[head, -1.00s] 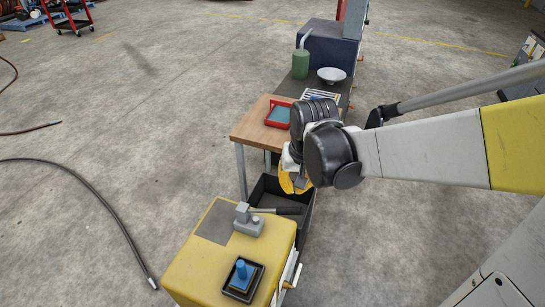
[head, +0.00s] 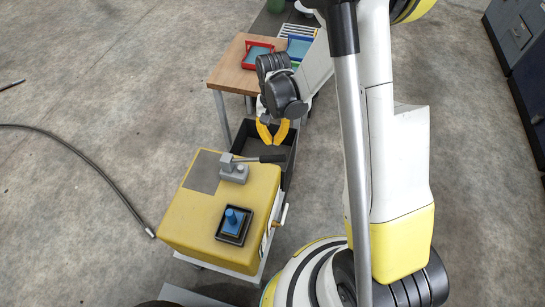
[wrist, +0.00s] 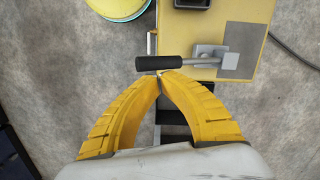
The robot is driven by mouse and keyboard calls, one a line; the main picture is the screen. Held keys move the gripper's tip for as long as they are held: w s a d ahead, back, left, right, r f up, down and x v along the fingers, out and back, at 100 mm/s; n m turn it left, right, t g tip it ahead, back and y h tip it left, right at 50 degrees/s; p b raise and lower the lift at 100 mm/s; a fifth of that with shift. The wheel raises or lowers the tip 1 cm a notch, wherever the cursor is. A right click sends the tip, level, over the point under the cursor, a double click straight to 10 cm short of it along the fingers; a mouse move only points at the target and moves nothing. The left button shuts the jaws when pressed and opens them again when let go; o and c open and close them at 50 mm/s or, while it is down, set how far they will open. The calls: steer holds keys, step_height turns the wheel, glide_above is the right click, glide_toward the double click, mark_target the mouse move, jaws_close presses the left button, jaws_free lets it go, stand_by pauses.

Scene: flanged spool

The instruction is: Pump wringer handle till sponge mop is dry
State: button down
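A grey lever (head: 242,161) with a black grip (head: 272,158) is mounted on top of a yellow cabinet (head: 185,225). I cannot make out a sponge mop.
A blue knob (head: 231,218) stands in a black square tray (head: 219,237) on the cabinet. A dark open bin (head: 287,166) is below the grip. A wooden table (head: 231,76) with a red tray (head: 245,60) stands behind. A dark hose (head: 100,172) lies on the floor at left.

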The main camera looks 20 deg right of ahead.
mark_target(258, 159)
steer(key=shift+f, duration=0.1)
steer(key=shift+s+a+f+b, duration=0.15)
steer(key=shift+f+b, duration=0.85)
steer(key=shift+f, duration=0.7)
steer(key=shift+s+f+b, duration=0.1)
steer(key=shift+f+b, duration=0.9)
steer(key=shift+f, duration=0.7)
